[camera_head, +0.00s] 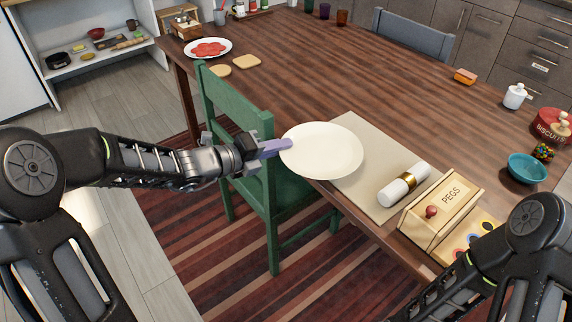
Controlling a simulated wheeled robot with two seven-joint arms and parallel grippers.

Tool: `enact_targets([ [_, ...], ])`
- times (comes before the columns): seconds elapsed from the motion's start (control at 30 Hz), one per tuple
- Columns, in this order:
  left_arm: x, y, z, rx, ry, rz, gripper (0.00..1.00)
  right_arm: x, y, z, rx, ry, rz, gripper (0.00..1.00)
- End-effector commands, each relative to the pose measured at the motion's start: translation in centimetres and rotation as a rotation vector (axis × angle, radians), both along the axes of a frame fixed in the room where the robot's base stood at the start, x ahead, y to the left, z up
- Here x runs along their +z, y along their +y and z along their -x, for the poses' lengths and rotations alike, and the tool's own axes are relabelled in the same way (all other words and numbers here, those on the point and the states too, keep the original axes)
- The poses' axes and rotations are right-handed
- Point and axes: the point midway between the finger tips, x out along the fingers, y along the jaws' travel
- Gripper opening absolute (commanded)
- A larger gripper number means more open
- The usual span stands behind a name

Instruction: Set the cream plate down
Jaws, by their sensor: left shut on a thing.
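The cream plate (322,150) is round and looks about level in the head view. It overlaps the table's near edge and the left end of a beige mat (383,206); I cannot tell whether it touches them. My left gripper (278,148) comes in from the left and is shut on the plate's left rim. The wooden table (330,70) stretches away behind the plate. My right arm shows at the bottom right, but its gripper is not in the picture.
A rolled white napkin (404,184) lies on the mat. A wooden PEGS box (441,212) stands to its right. A green chair (238,110) stands at the table edge beneath my left arm. A white plate with red slices (208,47) sits far left. The table's middle is clear.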

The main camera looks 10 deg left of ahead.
Motion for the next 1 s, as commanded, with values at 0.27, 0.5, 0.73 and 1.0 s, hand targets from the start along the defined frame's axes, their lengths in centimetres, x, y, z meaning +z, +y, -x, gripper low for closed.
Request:
enact_targets([
  [0.27, -0.7, 0.0, 0.0, -0.002, -0.004, 0.001, 0.00, -0.2, 0.0, 0.0, 0.000, 0.000, 0.000, 0.00],
  [0.5, -2.1, -0.1, 0.0, -0.002, -0.001, 0.003, 0.00, -0.8, 0.0, 0.0, 0.000, 0.000, 0.000, 0.00],
  [0.73, -4.6, 0.0, 0.0, 0.000, -0.003, 0.001, 0.00, -1.5, 0.0, 0.0, 0.000, 0.000, 0.000, 0.00],
  [1.0, -4.5, 0.0, 0.0, -0.001, -0.004, 0.001, 0.00, -1.4, 0.0, 0.0, 0.000, 0.000, 0.000, 0.00],
])
